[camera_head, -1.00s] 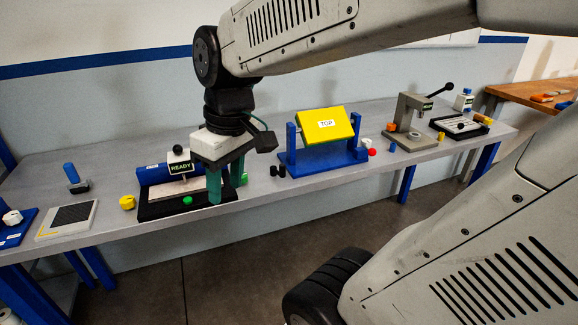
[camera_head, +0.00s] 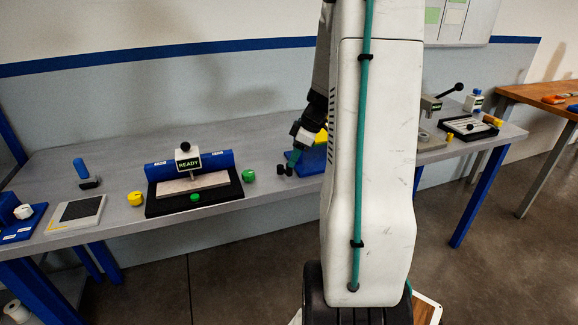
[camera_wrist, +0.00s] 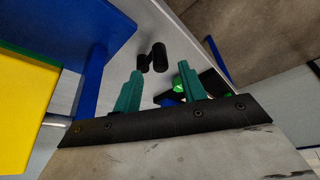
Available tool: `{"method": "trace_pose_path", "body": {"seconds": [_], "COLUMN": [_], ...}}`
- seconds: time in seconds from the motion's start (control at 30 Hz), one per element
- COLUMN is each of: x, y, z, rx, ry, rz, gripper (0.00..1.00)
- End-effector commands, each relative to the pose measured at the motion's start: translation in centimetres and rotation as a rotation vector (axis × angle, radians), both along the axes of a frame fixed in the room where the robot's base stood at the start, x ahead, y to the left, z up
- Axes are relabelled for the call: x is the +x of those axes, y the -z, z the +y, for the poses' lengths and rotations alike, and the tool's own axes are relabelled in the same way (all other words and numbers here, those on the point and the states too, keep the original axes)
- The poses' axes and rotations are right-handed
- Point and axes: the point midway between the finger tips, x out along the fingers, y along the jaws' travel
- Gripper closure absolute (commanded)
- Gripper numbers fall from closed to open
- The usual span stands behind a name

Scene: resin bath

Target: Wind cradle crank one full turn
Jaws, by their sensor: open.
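The cradle is a yellow block (camera_head: 321,136) on a blue stand (camera_head: 312,161), mostly hidden behind my arm in the head view. In the wrist view the yellow face (camera_wrist: 22,118) and a blue upright (camera_wrist: 92,75) fill the left side. The black crank (camera_wrist: 158,56), two short round pieces joined together, shows beyond my fingertips; its black parts also show in the head view (camera_head: 281,170). My gripper (camera_wrist: 158,78) is open, its two green fingers apart and empty, with the crank ahead of the gap. In the head view my gripper (camera_head: 292,158) is just above the crank.
A grey press (camera_head: 430,137) and a black tray (camera_head: 466,128) stand to the right. The bench front edge is close below the crank.

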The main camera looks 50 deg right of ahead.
Motion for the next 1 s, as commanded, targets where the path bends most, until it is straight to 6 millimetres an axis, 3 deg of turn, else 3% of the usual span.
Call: {"method": "trace_pose_path", "body": {"seconds": [0.1, 0.3, 0.63, 0.8, 1.0], "x": [0.6, 1.5, 1.6, 1.6, 1.6], "y": [2.0, 3.9, 4.3, 4.3, 4.3], "z": [0.5, 0.8, 0.9, 0.9, 0.9], "rx": [0.004, 0.001, 0.0, 0.0, 0.0], "ry": [-0.002, -0.003, -0.001, -0.001, 0.003], "rz": [0.003, 0.001, 0.001, 0.001, 0.001], "gripper": [0.58, 0.58, 0.58, 1.0, 1.0]}}
